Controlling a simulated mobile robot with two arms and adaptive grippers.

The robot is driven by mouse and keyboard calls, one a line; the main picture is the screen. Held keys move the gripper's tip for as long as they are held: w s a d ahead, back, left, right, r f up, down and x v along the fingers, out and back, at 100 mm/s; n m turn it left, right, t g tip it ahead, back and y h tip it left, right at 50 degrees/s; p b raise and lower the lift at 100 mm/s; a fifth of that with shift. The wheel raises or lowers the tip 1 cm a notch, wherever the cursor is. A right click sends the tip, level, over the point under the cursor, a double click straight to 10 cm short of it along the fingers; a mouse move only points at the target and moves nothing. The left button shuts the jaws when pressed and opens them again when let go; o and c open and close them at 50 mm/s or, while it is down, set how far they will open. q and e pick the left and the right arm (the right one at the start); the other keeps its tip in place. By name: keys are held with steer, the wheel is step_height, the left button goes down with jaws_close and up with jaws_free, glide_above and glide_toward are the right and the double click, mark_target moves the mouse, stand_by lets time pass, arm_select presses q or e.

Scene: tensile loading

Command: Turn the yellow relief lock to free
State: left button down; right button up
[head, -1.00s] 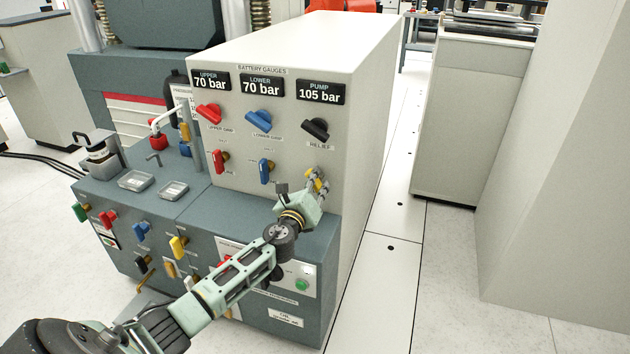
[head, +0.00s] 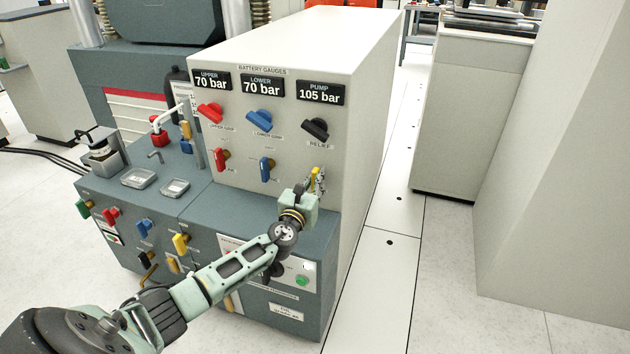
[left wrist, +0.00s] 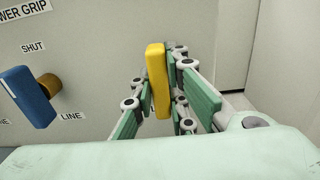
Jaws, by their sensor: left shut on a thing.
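The yellow relief lock (head: 313,181) is on the front of the cream cabinet, below the black relief knob (head: 315,128). In the left wrist view the yellow lock (left wrist: 156,80) stands nearly upright, leaning slightly, between the green finger pads. My left gripper (head: 318,184) is shut on it; in the left wrist view the gripper (left wrist: 160,98) has a finger on each side of the handle. The lock's label is hidden. My right gripper is not in view.
The blue lock (head: 265,169) is left of my left gripper, and the red lock (head: 221,159) farther left. The relief gauge, marked PUMP (head: 320,91), reads 105 bar. Open floor (head: 375,260) lies right of the cabinet.

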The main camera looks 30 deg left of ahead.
arm_select(q)
steer(key=shift+f, duration=0.1)
steer(key=c, duration=1.7)
jaws_free()
steer(key=v, duration=1.2)
steer(key=shift+s+a, duration=0.1)
